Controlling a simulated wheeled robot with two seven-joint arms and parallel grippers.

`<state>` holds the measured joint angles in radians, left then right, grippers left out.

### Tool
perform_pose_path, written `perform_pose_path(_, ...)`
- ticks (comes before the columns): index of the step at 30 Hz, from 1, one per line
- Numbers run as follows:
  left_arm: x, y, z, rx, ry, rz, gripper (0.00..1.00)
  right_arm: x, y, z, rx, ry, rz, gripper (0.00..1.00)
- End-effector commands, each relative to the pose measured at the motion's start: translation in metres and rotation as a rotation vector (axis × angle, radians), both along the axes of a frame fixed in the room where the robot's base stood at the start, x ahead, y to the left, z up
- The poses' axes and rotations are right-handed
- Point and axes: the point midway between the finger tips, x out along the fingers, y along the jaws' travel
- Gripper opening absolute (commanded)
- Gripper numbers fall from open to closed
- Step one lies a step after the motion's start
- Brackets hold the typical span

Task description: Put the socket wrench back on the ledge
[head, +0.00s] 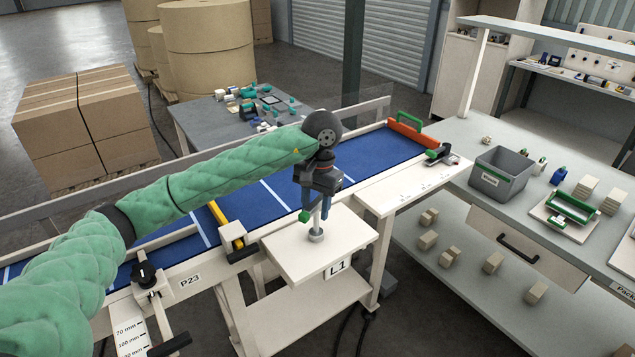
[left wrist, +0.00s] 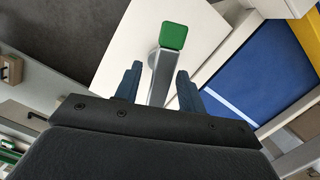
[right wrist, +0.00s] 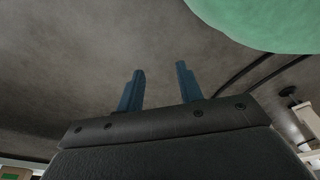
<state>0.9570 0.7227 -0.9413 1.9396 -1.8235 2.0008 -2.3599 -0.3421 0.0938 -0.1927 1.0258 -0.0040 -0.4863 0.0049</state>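The socket wrench, with a grey metal shaft and a green end (left wrist: 173,36), is at the white ledge marked L1 (head: 345,238). In the head view its green end (head: 304,216) shows beside my left fingers, and a round grey foot seems to touch the ledge top. My left gripper (head: 317,208) points down over the ledge. In the left wrist view its blue fingers (left wrist: 158,88) are apart, with the grey shaft between them and gaps on both sides. My right gripper (right wrist: 160,88) is open and empty above bare floor; the head view does not show it.
A blue conveyor (head: 275,199) runs behind the ledge, with a yellow bar (head: 219,214) and an orange block (head: 412,138) across it. A grey bin (head: 500,174) stands on the right bench. A grey table (head: 225,118) with tools is behind.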

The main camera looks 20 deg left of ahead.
Motion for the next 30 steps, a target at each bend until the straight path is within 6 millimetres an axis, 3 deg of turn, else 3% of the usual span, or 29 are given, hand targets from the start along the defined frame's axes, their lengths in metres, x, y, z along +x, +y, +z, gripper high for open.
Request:
perform_pose_path(3, 0.002, 0.000, 0.009, 0.000, -0.003, 0.001, 0.40, 0.010, 0.013, 0.009, 0.012, -0.008, -0.002, 0.36)
perform_pose_path(30, 0.014, -0.003, 0.093, 0.001, -0.002, 0.001, 0.40, 0.046, 0.039, 0.073, 0.031, 0.034, -0.019, 0.36)
